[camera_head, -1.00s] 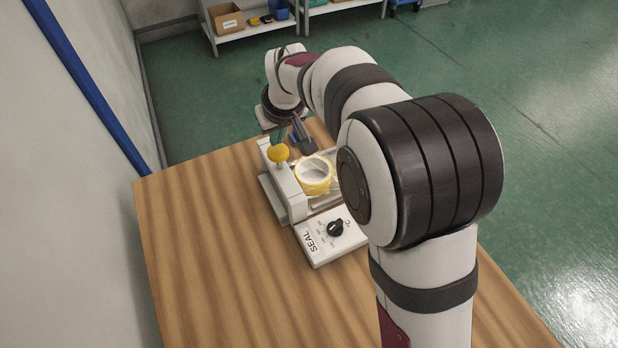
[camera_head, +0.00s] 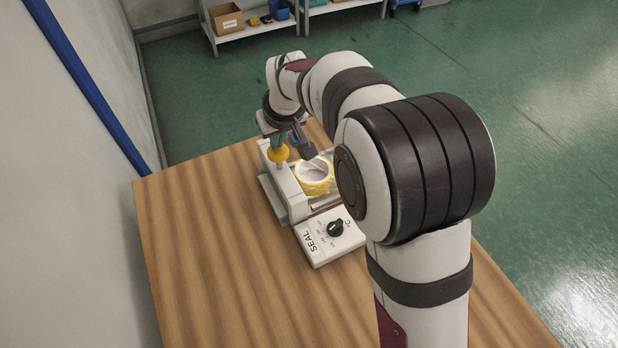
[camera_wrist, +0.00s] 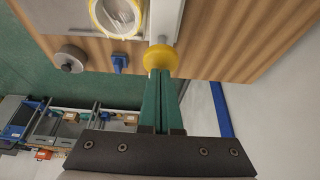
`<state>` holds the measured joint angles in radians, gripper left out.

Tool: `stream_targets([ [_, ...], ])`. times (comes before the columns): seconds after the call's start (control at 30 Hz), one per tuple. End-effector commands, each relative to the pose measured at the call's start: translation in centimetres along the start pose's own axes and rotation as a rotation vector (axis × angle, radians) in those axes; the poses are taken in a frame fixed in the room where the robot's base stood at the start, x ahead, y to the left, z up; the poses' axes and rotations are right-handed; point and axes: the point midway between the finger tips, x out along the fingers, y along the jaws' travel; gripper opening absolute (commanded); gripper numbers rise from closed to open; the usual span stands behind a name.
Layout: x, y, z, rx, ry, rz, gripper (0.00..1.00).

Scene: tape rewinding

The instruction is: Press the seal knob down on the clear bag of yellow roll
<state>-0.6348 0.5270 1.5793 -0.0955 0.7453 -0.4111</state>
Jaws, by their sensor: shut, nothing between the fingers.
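The yellow seal knob (camera_head: 278,153) stands up on the white sealer bar (camera_head: 290,188). The yellow roll (camera_head: 314,176) lies beside the bar, and the clear bag around it is hard to make out. In the wrist view the knob (camera_wrist: 160,58) is at the tips of my gripper's green fingers, and the roll (camera_wrist: 116,16) is above left. My gripper (camera_wrist: 161,78) is shut and empty, its fingertips at the knob. In the head view my gripper is at the knob's far side, partly hidden, and I cannot tell whether it touches.
A white box marked SEAL with a black dial (camera_head: 335,228) sits in front of the sealer. A grey round thing (camera_wrist: 70,58) and a blue piece (camera_wrist: 120,63) are on the table's far side. The wooden table (camera_head: 200,250) is clear at the left and front.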

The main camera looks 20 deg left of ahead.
Motion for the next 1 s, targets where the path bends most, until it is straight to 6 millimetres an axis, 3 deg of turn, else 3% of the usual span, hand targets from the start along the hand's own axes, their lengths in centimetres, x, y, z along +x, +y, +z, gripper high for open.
stream_targets([
  [1.0,2.4,0.0,1.1,0.001,-0.002,-0.001,0.0],
])
